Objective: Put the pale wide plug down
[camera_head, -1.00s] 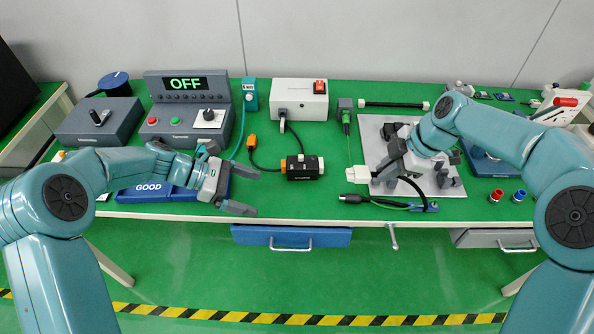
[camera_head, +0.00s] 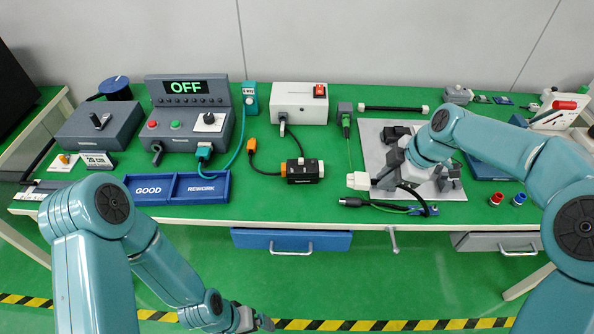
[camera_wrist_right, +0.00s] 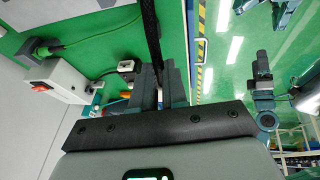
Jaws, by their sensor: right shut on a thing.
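The pale wide plug (camera_head: 358,181) is a white block at the front of the bench, just left of the grey plate. A black cable (camera_head: 411,190) curves from the gripper area toward the right. My right gripper (camera_head: 378,182) is at the plug's right end, shut on it; the arm hides part of the grip. In the right wrist view a black braided cable (camera_wrist_right: 150,35) runs up from the close-set fingers (camera_wrist_right: 160,85); the plug is not clear there. My left gripper (camera_head: 258,321) hangs low in front of the bench; its finger gap is unclear.
A grey plate (camera_head: 372,140) with dark fixtures lies under my right arm. A black round connector (camera_head: 350,202) lies in front of the plug. A white box with a red switch (camera_head: 299,103) stands behind. Blue GOOD and REWORK trays (camera_head: 177,199) are at left.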

